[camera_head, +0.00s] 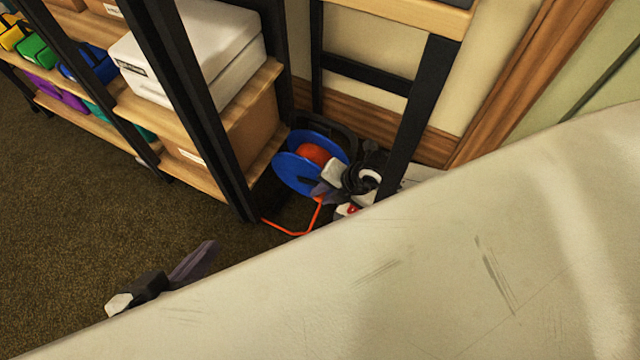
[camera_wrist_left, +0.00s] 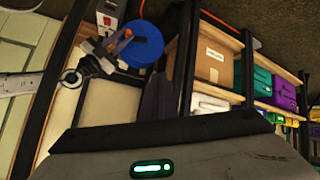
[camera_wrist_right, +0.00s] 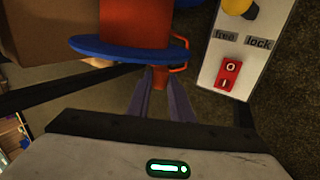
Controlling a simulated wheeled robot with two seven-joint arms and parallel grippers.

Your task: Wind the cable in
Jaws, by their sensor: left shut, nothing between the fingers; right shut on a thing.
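The cable reel (camera_head: 290,172) has blue flanges and orange cable (camera_head: 314,154) wound between them. It stands on the floor beside the shelf. A length of orange cable (camera_head: 290,232) lies on the floor in front. My right gripper (camera_head: 330,188) is at the reel's right side. In the right wrist view its fingers (camera_wrist_right: 163,95) are shut on an orange handle (camera_wrist_right: 160,78) beside the blue flange (camera_wrist_right: 120,50). My left gripper (camera_head: 200,258) is shut and empty, well left of the reel. The reel also shows in the left wrist view (camera_wrist_left: 145,42).
A pale panel marked "free" and "lock" (camera_wrist_right: 245,30) carries a red switch (camera_wrist_right: 230,75) and a yellow knob. A black-framed shelf (camera_head: 180,100) with boxes and coloured bins stands left of the reel. A large pale surface (camera_head: 450,270) fills the lower right foreground. Carpet at left is clear.

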